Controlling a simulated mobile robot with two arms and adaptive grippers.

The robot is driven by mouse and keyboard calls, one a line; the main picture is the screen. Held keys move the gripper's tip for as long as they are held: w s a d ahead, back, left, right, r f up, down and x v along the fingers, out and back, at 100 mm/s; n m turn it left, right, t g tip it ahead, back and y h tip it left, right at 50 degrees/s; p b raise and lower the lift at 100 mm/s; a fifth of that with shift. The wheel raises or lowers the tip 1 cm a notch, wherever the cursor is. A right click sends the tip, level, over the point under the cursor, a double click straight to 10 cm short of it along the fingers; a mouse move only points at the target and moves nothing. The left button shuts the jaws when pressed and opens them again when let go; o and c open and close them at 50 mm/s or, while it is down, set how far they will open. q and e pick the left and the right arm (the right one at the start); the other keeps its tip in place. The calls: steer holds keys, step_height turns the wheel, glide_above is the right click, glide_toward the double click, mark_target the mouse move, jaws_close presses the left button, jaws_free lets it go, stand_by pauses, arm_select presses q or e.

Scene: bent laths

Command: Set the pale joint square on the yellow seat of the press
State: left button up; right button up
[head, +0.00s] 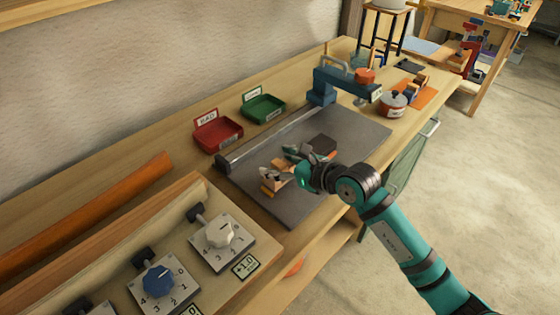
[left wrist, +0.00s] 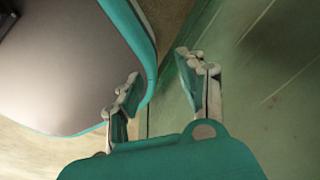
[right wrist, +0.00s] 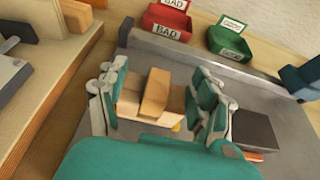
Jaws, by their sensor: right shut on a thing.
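My right gripper (head: 283,165) is shut on the pale joint (right wrist: 135,103), above or at the grey plate. The joint is a pale wood piece crossed by a browner one (right wrist: 155,92), and both show between the fingers in the right wrist view. In the head view the joint (head: 272,186) is partly hidden by the gripper. A small yellow patch (right wrist: 176,127) shows just below the joint; I cannot tell whether it is the seat or whether the joint touches it. My left gripper (left wrist: 158,83) is open and empty, away from the bench.
A dark block (head: 321,145) lies on the grey plate (head: 355,135) beside the right gripper. A teal clamp-like device (head: 345,83) stands at the plate's far end. Behind are a red BAD tray (head: 218,135) and a green tray (head: 263,109). A dial panel (head: 180,260) stands nearer.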

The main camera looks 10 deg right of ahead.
steer(key=shift+f, duration=0.3)
stand_by(0.4)
steer(key=shift+f+b, duration=0.25)
steer(key=shift+b, duration=0.2)
steer(key=o, duration=1.3)
